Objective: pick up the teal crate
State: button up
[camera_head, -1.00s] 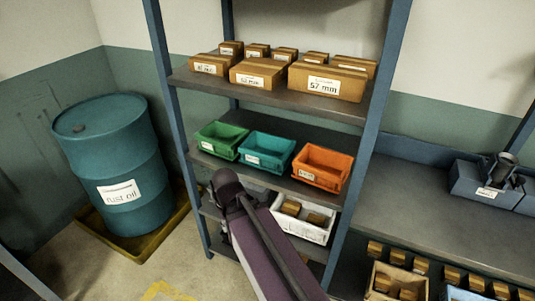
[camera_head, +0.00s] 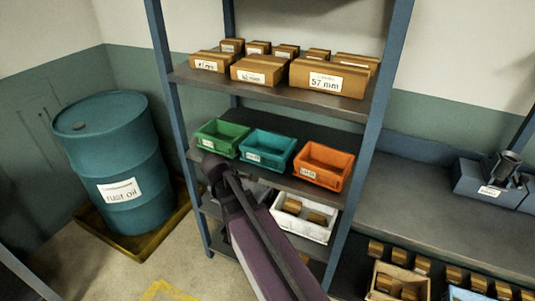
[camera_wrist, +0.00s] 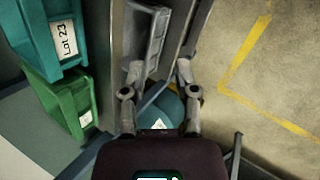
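The teal crate (camera_head: 266,148) stands on the middle shelf between a green crate (camera_head: 220,138) and an orange crate (camera_head: 323,165). It looks empty, with a white label on its front. In the wrist view the teal crate (camera_wrist: 58,33), labelled "Lot 23", is at the upper left, with the green crate (camera_wrist: 68,105) below it. My gripper (camera_wrist: 157,72) is open, its two fingers apart with nothing between them. It is off to the side of the crates, not touching the teal one. In the head view my arm is in front of the shelf and the fingers cannot be made out.
The shelf unit has blue posts (camera_head: 372,140). Brown boxes (camera_head: 328,80) fill the shelf above. A white crate (camera_head: 305,218) with brown boxes sits below. A teal drum (camera_head: 118,160) stands at the left in a yellow tray (camera_head: 180,220). A workbench is at the right.

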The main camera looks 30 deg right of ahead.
jog(key=w+d+r+n+t+h, duration=0.1)
jog(key=w+r+n+t+h, duration=0.1)
jog(key=w+n, duration=0.5)
jog(key=w+d+r+n+t+h+b, duration=0.1)
jog(key=w+d+r+n+t+h, duration=0.1)
jog(key=w+r+n, duration=0.3)
jog(key=shift+w+r+n+t+h, duration=0.15)
jog(key=shift+w+n+t+h, duration=0.4)
jog(key=shift+w+n, duration=0.95)
jog(key=shift+d, duration=0.1)
jog(key=shift+b+x, duration=1.8)
jog(key=shift+x, duration=2.45)
